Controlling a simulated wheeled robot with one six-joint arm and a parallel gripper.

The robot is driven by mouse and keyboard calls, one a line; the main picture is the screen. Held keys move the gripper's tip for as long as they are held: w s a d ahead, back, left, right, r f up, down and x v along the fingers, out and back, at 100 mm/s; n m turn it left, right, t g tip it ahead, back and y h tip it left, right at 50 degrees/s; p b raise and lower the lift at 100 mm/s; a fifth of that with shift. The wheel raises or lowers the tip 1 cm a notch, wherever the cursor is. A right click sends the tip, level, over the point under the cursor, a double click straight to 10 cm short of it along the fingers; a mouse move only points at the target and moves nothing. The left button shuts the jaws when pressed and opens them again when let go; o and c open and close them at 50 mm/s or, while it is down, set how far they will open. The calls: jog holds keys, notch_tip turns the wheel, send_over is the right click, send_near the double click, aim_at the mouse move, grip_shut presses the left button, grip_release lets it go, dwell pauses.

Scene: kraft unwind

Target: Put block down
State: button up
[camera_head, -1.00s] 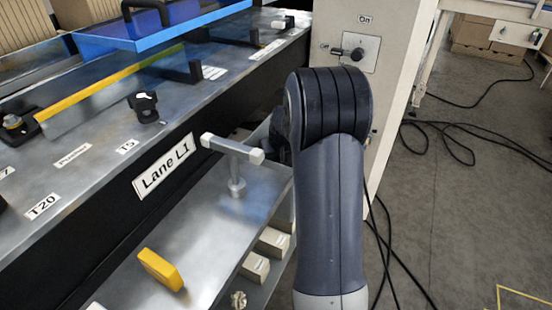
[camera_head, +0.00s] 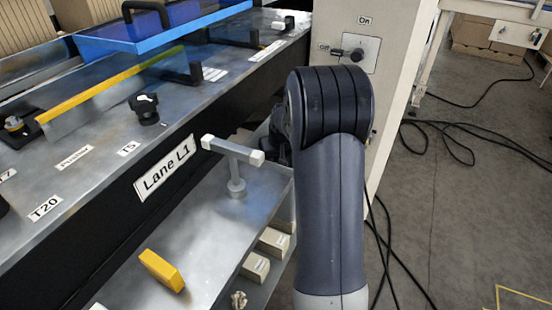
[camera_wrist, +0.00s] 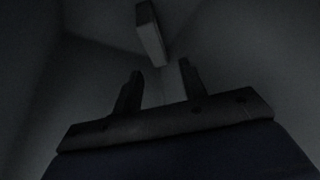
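In the dark wrist view my gripper (camera_wrist: 159,77) shows two fingers standing apart with an empty gap between them. A pale oblong block (camera_wrist: 151,34) lies just beyond the fingertips, apart from them as far as the dim picture shows. In the head view my gripper is hidden behind my arm. Two beige labelled blocks (camera_head: 273,241) (camera_head: 256,266) sit below the edge of the metal shelf, left of my arm. I cannot tell whether the block in the wrist view is one of these.
A grey T-shaped handle (camera_head: 235,150) stands on the metal shelf (camera_head: 200,235) close to my arm. A yellow block-like piece (camera_head: 162,270) lies on that shelf. Black cables (camera_head: 450,140) cross the floor at right.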

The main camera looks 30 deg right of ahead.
jog(key=p+v, duration=0.1)
jog(key=v, duration=1)
jog(key=shift+s+r, duration=0.25)
jog(key=shift+r, duration=0.05)
